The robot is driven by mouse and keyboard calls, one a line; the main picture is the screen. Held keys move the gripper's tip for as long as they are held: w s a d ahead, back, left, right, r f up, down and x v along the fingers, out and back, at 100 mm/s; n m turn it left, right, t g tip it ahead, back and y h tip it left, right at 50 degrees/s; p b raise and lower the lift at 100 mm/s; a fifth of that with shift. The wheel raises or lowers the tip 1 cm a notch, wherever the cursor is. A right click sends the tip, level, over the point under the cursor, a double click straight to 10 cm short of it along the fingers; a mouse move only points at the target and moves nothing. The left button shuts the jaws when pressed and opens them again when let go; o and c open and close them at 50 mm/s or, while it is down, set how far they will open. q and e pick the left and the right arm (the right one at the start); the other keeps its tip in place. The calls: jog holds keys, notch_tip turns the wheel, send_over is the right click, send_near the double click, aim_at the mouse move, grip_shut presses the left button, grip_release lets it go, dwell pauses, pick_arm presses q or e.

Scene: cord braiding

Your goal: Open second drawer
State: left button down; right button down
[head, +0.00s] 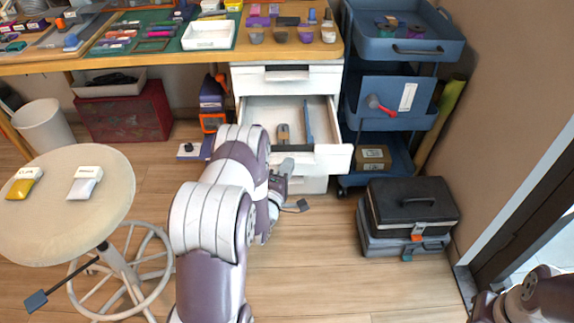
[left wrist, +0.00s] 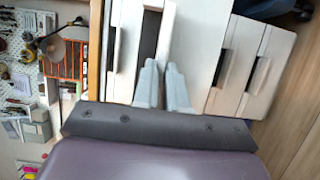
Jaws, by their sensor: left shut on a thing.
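A white drawer unit (head: 289,78) stands under the workbench. Its top drawer is closed. The second drawer (head: 334,158) is pulled well out, showing a brush-like tool (head: 284,133) and a blue stick (head: 308,124) inside. My left gripper (head: 287,167) is at the left part of that drawer's front, partly hidden by my arm. In the left wrist view its two fingers (left wrist: 163,82) are close together at a white drawer front with a dark handle slot (left wrist: 150,38). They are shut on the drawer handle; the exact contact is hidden. My right gripper is out of view.
A blue cart (head: 402,47) stands right of the drawers, with black and grey toolboxes (head: 411,204) on the floor before it. A round stool (head: 62,222) stands at left. A red crate (head: 124,112) sits under the bench. The middle floor is mostly clear.

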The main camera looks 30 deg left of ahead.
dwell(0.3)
pick_arm(q)
jog(key=c, duration=1.2)
grip_release()
jog(key=shift+s, duration=0.1)
jog(key=s+p, duration=0.1)
jog(key=s, duration=0.3)
jog(key=s+d+p, duration=0.1)
jog(key=s, duration=0.3)
jog(key=s+d+p, duration=0.1)
jog(key=s, duration=0.3)
jog(key=shift+s, duration=0.25)
